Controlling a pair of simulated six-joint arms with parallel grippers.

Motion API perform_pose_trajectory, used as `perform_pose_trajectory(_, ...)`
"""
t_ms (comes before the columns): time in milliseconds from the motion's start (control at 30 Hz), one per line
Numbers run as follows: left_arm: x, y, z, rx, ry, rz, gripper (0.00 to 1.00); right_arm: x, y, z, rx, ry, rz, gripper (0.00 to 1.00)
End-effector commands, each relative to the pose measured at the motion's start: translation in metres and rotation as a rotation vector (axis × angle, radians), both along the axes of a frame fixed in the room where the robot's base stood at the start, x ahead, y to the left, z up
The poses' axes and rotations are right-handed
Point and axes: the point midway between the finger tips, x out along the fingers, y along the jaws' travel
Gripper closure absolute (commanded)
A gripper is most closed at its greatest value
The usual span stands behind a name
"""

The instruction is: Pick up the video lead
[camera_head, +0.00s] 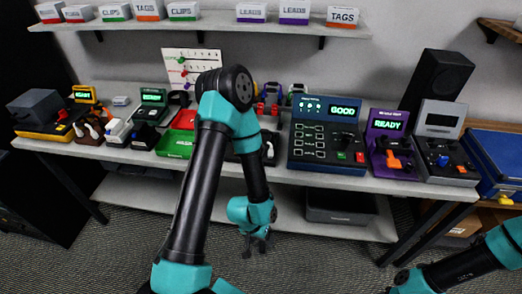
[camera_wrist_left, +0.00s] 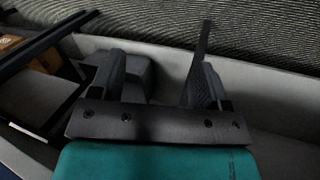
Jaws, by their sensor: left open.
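I cannot pick out the video lead in either view. My left gripper (camera_head: 256,243) hangs low in front of the lower shelf (camera_head: 300,215), below the workbench edge. In the left wrist view its two fingers (camera_wrist_left: 155,75) are spread wide, with nothing held between them. A dark grey shape (camera_wrist_left: 138,75) shows beside the left finger; I cannot tell what it is. My right arm is partly in view at the lower right, but its gripper is not visible.
My left arm hides part of the bench. A dark bin (camera_head: 340,208) sits on the lower shelf. Labelled boxes line the upper shelf (camera_head: 215,22).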

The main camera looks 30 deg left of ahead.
Motion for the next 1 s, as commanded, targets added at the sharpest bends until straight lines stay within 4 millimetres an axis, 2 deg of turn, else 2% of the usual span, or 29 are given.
perform_pose_trajectory(33,0.0,0.0,0.0,0.0,0.0,0.0,0.35,0.0,0.0,0.0,0.0,0.0,0.0,0.57)
perform_pose_trajectory(200,0.0,0.0,0.0,0.0,0.0,0.0,0.51,0.0,0.0,0.0,0.0,0.0,0.0,0.57)
perform_pose_trajectory(433,0.001,0.0,0.0,0.0,-0.001,-0.003,0.51,0.0,0.0,0.0,0.0,0.0,0.0,0.57)
perform_pose_trajectory(567,0.009,0.0,0.007,-0.001,-0.012,-0.051,0.51,0.0,0.0,0.0,0.0,0.0,0.0,0.57)
perform_pose_trajectory(767,0.043,-0.002,0.038,-0.001,-0.053,-0.298,0.51,0.0,0.0,0.0,0.0,0.0,0.0,0.57)
perform_pose_trajectory(1000,0.09,0.005,0.107,0.032,-0.104,-0.722,0.51,0.0,0.0,0.0,0.0,0.0,0.0,0.57)
